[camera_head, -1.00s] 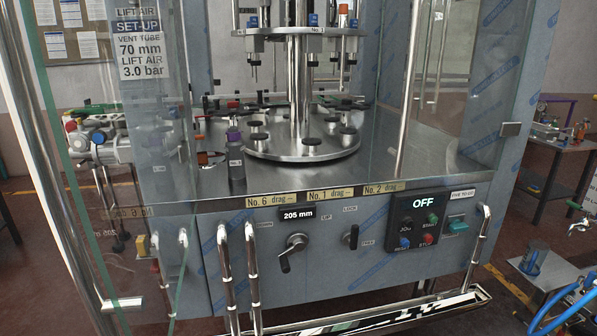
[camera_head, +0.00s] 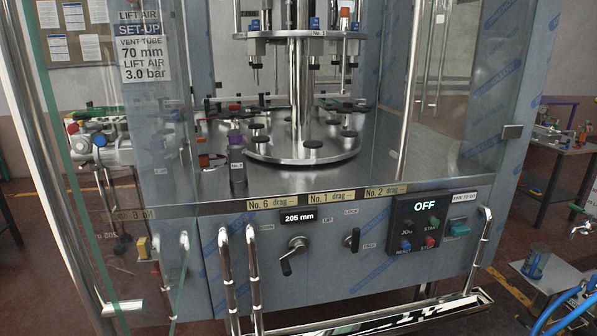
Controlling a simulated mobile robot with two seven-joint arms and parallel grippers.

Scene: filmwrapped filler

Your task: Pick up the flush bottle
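A small dark grey bottle with a purple cap (camera_head: 237,160) stands upright on the steel deck of the filling machine, just left of the round turntable (camera_head: 306,153). Neither of my grippers is in view.
A control panel (camera_head: 420,222) reading OFF and a crank handle (camera_head: 292,254) are on the machine's front. Steel rails (camera_head: 226,275) stand out at the lower left. Blue hoses (camera_head: 572,306) lie at the lower right. A side table (camera_head: 560,146) stands at the right.

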